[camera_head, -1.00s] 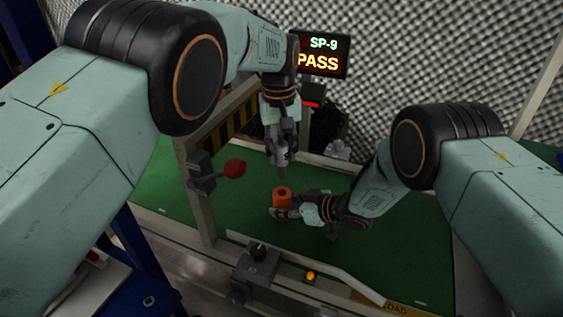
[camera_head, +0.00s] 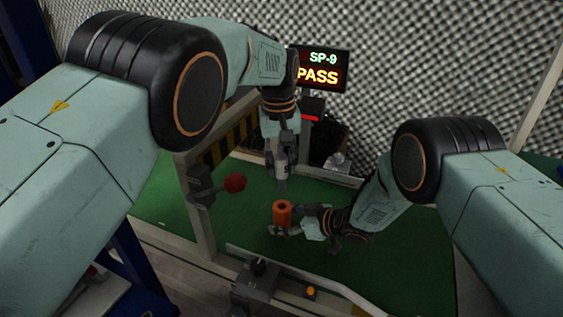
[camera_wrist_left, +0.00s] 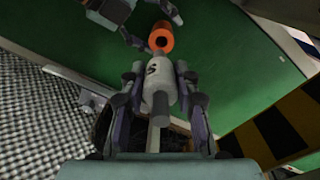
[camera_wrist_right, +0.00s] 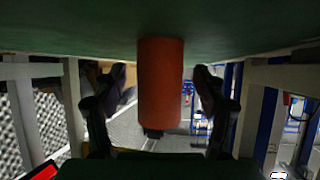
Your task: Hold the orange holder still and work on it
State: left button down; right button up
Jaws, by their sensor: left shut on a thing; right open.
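The orange holder (camera_head: 282,213), a short upright cylinder with a hole in its top, stands on the green surface. My right gripper (camera_head: 290,224) is low beside it. In the right wrist view the holder (camera_wrist_right: 161,85) is between the two open fingers, with a gap on each side. My left gripper (camera_head: 281,157) points down above and behind the holder. It is shut on a pale grey cylindrical piece (camera_wrist_left: 158,85) with a dark mark and a narrower grey end.
A display (camera_head: 322,70) reading SP-9 PASS is behind. The green surface (camera_head: 400,245) is clear at right.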

jog(key=v, duration=1.1)
jog(key=shift+d, duration=0.1)
jog(key=shift+s+d+r, duration=0.15)
jog(key=shift+s+r, duration=0.05)
jog(key=shift+s, duration=0.1)
